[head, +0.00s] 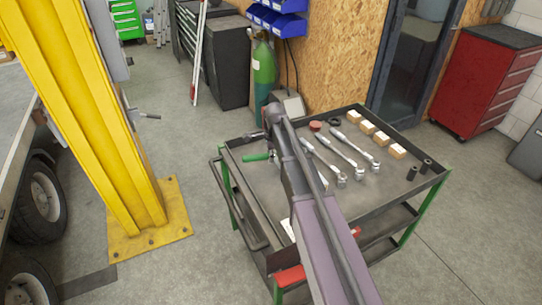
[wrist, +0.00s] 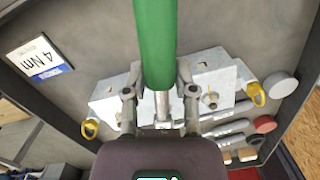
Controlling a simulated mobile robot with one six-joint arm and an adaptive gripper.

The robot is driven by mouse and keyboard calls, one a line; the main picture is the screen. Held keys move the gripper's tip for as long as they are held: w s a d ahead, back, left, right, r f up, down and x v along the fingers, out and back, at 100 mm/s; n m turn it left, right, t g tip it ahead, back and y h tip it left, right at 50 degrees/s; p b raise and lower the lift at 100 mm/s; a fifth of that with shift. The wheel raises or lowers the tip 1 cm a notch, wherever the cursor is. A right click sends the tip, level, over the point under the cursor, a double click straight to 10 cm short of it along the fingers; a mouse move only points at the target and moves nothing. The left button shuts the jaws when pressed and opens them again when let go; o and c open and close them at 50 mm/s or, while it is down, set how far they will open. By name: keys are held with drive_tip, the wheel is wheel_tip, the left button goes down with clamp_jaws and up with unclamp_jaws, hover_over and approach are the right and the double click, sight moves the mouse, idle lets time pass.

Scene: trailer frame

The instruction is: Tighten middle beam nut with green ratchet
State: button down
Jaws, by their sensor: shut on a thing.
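The green ratchet handle (wrist: 155,45) rises between my gripper's fingers (wrist: 158,98) in the wrist view, and the gripper is shut on it. In the head view the green handle (head: 257,157) sticks out left of my arm, above the tool cart; my gripper is mostly hidden behind the arm there. The ratchet's head is hidden. I cannot make out the middle beam nut in either view.
The cart's tray (head: 385,190) holds silver wrenches (head: 345,148), several wooden blocks (head: 382,138), black sockets (head: 412,172) and a red cap (head: 315,126). A yellow post (head: 90,110) stands left, a green gas cylinder (head: 264,68) behind.

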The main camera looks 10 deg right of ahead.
drive_tip(key=shift+r, duration=0.1)
idle(0.3)
drive_tip(key=shift+r+p, duration=2)
drive_tip(key=c, duration=0.9)
unclamp_jaws()
drive_tip(key=shift+c, duration=0.2)
clamp_jaws()
